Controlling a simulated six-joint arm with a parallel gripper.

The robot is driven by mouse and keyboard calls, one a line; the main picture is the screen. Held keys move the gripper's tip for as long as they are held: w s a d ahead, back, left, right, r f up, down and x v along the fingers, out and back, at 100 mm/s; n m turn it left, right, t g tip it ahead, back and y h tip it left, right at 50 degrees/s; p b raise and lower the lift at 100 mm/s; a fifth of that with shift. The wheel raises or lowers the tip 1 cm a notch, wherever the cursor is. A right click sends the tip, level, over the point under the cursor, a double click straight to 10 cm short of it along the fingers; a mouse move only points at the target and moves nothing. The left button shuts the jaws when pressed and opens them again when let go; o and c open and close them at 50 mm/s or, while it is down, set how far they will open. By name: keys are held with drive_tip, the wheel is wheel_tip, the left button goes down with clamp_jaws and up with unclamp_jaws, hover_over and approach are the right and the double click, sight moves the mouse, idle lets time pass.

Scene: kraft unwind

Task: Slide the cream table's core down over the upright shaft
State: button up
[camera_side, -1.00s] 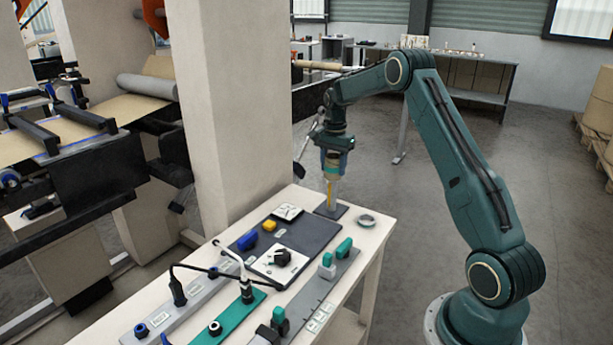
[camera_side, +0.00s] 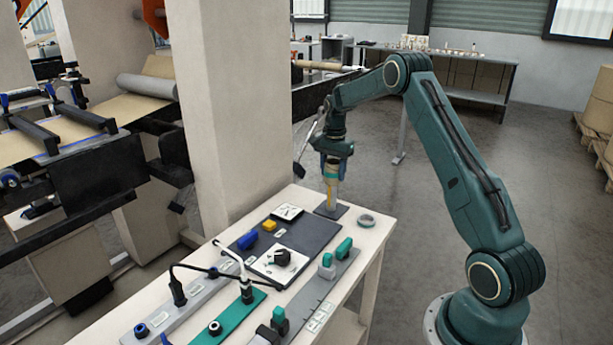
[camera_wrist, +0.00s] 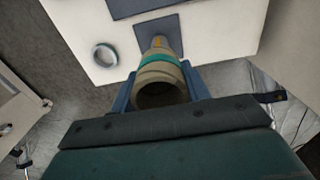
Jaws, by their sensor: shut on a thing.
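My gripper (camera_side: 333,168) is shut on a tan, hollow core (camera_wrist: 160,72) with a teal band. In the wrist view the core sits between the blue fingers, its near mouth open and dark. The upright yellow shaft (camera_wrist: 160,42) shows just past the core's far end, on a dark square base plate (camera_wrist: 176,28). In the side view the core (camera_side: 332,186) is upright, in line with the shaft and low over the base plate (camera_side: 338,212). The frames do not clearly show how far the core is around the shaft.
On the cream table (camera_side: 345,240), a grey ring (camera_side: 366,221) lies right of the base plate. A tall cream pillar (camera_side: 240,110) stands close on the left.

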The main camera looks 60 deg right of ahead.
sight(332, 194)
drive_tip(key=shift+f, duration=4.4)
idle(2.9)
drive_tip(key=o, duration=1.5)
